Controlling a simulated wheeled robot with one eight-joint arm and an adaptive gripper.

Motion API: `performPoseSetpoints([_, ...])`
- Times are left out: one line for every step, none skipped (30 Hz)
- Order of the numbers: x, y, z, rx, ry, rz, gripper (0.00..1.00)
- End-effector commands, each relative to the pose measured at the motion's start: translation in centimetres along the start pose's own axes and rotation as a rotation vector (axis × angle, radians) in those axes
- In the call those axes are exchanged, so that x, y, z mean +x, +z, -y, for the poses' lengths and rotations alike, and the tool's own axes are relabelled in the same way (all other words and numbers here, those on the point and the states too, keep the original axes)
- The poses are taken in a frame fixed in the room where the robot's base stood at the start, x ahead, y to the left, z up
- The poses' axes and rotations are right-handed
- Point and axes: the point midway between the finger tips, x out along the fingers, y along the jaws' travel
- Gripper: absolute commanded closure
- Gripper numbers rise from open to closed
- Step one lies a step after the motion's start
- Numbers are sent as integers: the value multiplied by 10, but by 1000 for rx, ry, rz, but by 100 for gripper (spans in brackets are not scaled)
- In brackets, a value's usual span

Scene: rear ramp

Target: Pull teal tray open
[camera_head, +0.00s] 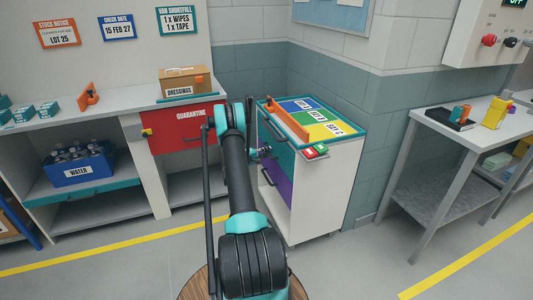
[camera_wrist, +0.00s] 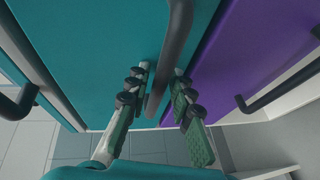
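The cabinet at the middle has a teal tray front (camera_head: 285,157) above a purple front (camera_head: 275,183). In the wrist view the teal front (camera_wrist: 100,35) fills the middle, with a dark bar handle (camera_wrist: 176,45) on it. My gripper (camera_head: 264,152) is at the cabinet's front. In the wrist view my gripper (camera_wrist: 161,75) is open, with one finger on each side of the handle and thin gaps visible. I cannot tell whether either finger touches it. The teal front looks flush with the cabinet. My arm hides part of the cabinet's left side in the head view.
Another dark handle (camera_wrist: 20,102) is left in the wrist view, and the purple front's handle (camera_wrist: 285,88) is right. An orange bar (camera_head: 287,119) lies on the cabinet top. A red quarantine panel (camera_head: 180,130) stands left. A metal table (camera_head: 470,125) stands right. The floor between is clear.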

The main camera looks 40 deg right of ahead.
Motion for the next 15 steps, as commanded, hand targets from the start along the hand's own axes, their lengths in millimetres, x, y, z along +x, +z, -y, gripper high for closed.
performPoseSetpoints([1, 0, 0, 0, 0, 0, 78])
performPoseSetpoints([1, 0, 0, 0, 0, 0, 78])
performPoseSetpoints([1, 0, 0, 0, 0, 0, 78])
performPoseSetpoints([1, 0, 0, 0, 0, 0, 78])
performPoseSetpoints([1, 0, 0, 0, 0, 0, 78])
performPoseSetpoints([0, 0, 0, 0, 0, 0, 78])
performPoseSetpoints([0, 0, 0, 0, 0, 0, 79])
performPoseSetpoints([0, 0, 0, 0, 0, 0, 83])
performPoseSetpoints([0, 0, 0, 0, 0, 0, 88])
performPoseSetpoints([0, 0, 0, 0, 0, 0, 92])
performPoseSetpoints([0, 0, 0, 0, 0, 0, 95])
performPoseSetpoints([0, 0, 0, 0, 0, 0, 100])
performPoseSetpoints([0, 0, 0, 0, 0, 0, 100])
performPoseSetpoints([0, 0, 0, 0, 0, 0, 100])
performPoseSetpoints([0, 0, 0, 0, 0, 0, 100])
